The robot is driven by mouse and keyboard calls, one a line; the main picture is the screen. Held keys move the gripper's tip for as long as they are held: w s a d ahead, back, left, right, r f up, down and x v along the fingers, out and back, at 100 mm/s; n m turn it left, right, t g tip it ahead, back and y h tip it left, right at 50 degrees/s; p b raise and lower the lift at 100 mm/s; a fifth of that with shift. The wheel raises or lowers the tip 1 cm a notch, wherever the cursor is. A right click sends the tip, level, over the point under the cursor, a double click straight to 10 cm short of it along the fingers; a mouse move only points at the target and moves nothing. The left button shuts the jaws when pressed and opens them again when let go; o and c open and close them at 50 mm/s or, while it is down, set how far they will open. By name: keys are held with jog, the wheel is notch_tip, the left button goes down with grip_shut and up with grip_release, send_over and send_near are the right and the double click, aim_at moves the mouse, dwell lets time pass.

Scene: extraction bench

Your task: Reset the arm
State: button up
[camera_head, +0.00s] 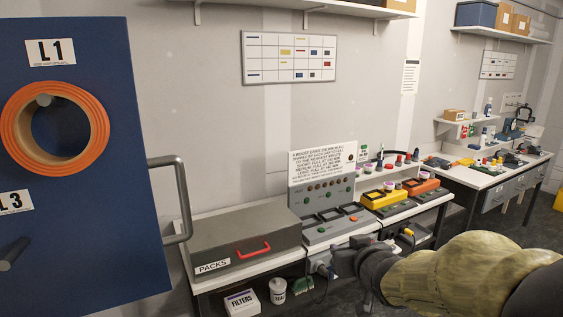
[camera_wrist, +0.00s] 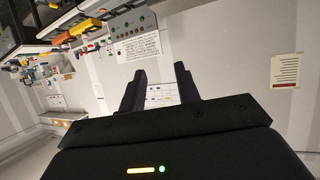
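My arm comes in from the lower right of the head view in an olive sleeve (camera_head: 470,275). Its dark wrist end lies in front of the bench, below the grey control panel (camera_head: 338,232). My gripper's fingers are small and unclear in the head view. In the wrist view my gripper (camera_wrist: 159,82) shows two dark fingers standing apart. Nothing shows held between them; a wall chart (camera_wrist: 162,95) is visible in the gap, farther off. The wrist view is strongly tilted.
A blue cabinet door (camera_head: 75,200) with a grey handle (camera_head: 182,200) stands at the left. A grey PACKS box (camera_head: 220,232) with a red handle sits on the near bench. A FILTERS box (camera_head: 242,303) stands below. A second bench (camera_head: 490,178) stands farther right.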

jog(key=s+f+m+g+h, duration=0.2)
jog(key=s+f+g, duration=0.8)
jog(key=s+f, duration=0.6)
jog(key=shift+s+d+f, duration=0.4)
jog(key=shift+s+d, duration=0.05)
jog(key=shift+s, duration=0.75)
jog(key=shift+w, duration=0.1)
